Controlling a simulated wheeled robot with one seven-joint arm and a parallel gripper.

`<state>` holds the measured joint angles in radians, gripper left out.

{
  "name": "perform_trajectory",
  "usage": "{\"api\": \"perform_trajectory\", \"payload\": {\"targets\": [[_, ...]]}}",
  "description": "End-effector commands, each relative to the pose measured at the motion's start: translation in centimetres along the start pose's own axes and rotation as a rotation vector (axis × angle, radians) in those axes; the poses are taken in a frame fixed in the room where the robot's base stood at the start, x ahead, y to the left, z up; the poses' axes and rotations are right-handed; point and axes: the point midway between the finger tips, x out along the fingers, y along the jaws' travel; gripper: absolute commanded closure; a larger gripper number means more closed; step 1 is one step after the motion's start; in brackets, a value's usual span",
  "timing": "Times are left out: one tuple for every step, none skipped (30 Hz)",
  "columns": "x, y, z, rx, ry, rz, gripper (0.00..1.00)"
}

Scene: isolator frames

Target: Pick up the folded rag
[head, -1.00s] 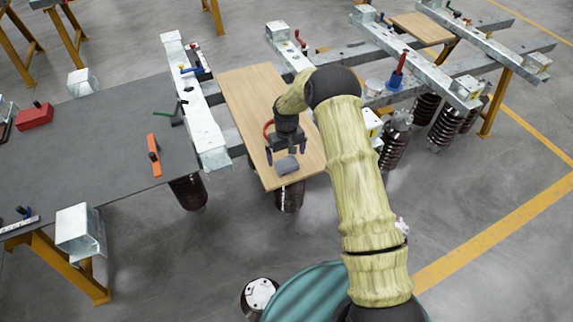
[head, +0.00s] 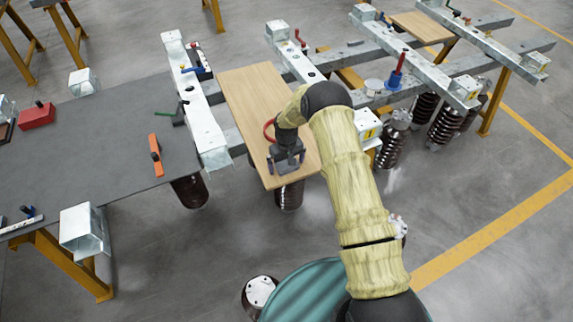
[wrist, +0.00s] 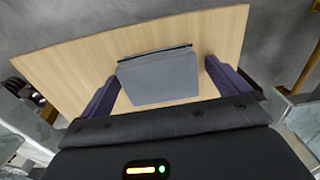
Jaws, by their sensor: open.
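The folded rag (wrist: 158,78) is a grey, flat rectangle lying on the wooden board (wrist: 65,62), with a dark edge along its far side. In the wrist view it lies between the two purple fingers of my gripper (wrist: 160,85), with a gap on each side. My gripper is open and does not visibly touch the rag. In the head view my gripper (head: 286,163) is low over the near end of the board, and it mostly hides the rag.
A dark grey table (head: 90,160) on the left bears a red box (head: 37,116) and an orange tool (head: 155,155). Galvanized beams (head: 205,125) flank the board. A blue stand with a red handle (head: 397,75) is at right. The far part of the board is clear.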

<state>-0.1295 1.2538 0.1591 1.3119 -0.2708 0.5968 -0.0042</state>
Motion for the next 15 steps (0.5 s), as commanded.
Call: {"api": "perform_trajectory", "payload": {"targets": [[-0.02,0.01,-0.02,0.000,0.000,0.000,0.00],[-0.02,0.01,-0.02,0.000,0.000,0.000,0.00],[-0.02,0.01,-0.01,0.000,0.000,0.000,0.00],[-0.03,0.01,-0.01,0.000,0.000,0.000,0.00],[-0.03,0.01,-0.01,0.000,0.000,0.000,0.00],[-0.03,0.01,-0.01,0.000,0.000,0.000,0.00],[-0.04,0.01,-0.01,0.000,0.000,0.000,0.00],[-0.04,0.02,-0.01,0.000,0.000,0.000,0.00],[-0.04,0.02,-0.01,0.000,0.000,0.000,0.00],[-0.05,0.02,-0.01,0.000,0.000,0.000,0.00],[-0.05,0.02,-0.01,0.000,0.000,0.000,0.00],[-0.05,0.02,-0.01,0.000,0.000,0.000,0.00],[-0.05,0.02,-0.01,0.000,0.000,0.000,0.06],[-0.05,0.02,-0.01,0.000,0.000,0.000,0.12],[-0.06,0.02,-0.01,0.000,0.000,0.000,0.20]]}}
